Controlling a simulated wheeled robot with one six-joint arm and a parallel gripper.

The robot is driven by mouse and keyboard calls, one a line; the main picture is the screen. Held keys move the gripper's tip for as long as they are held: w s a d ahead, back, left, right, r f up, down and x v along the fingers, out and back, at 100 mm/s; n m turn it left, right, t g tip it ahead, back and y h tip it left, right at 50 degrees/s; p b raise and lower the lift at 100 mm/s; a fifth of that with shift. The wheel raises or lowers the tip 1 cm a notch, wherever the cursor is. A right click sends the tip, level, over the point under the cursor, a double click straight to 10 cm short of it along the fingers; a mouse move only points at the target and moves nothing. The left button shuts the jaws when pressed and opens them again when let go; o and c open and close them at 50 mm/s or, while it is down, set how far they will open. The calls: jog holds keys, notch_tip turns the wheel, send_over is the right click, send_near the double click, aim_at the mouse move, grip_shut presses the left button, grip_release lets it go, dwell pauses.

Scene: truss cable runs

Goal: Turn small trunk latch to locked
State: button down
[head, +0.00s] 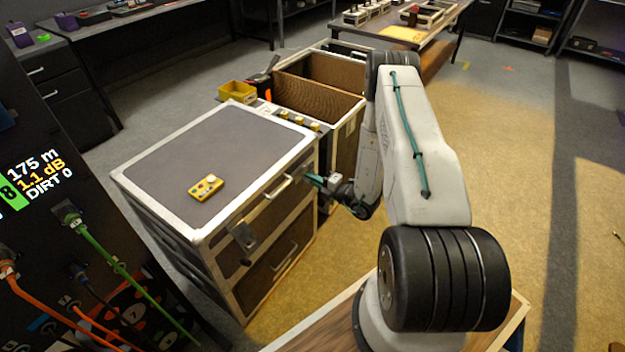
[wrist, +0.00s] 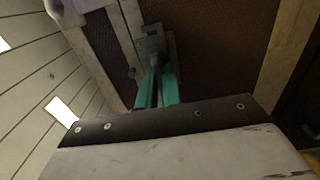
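In the wrist view, a grey metal latch (wrist: 151,42) sits on a brown panel with pale frame strips. The teal fingers of my gripper (wrist: 158,82) point at its lower part and overlap it in the picture. The fingers are close together with a narrow gap between them. I cannot tell whether they touch the latch or are closed on part of it. In the head view, my gripper (head: 316,181) is beside the front right corner of the grey-topped trunk (head: 225,150). The latch at the fingertips is too small to make out there.
A yellow device (head: 206,187) lies on the trunk lid. The trunk front has a handle (head: 280,187) and a dark metal plate (head: 243,236). An open brown-lined case (head: 318,98) and a yellow bin (head: 238,91) stand behind. Floor to the right is clear.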

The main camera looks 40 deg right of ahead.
jog(key=shift+n, duration=0.3)
jog(key=n, duration=1.7)
dwell(0.3)
jog(key=shift+n, duration=0.3)
dwell(0.3)
jog(key=c, duration=1.6)
grip_release()
jog(key=shift+o, duration=0.2)
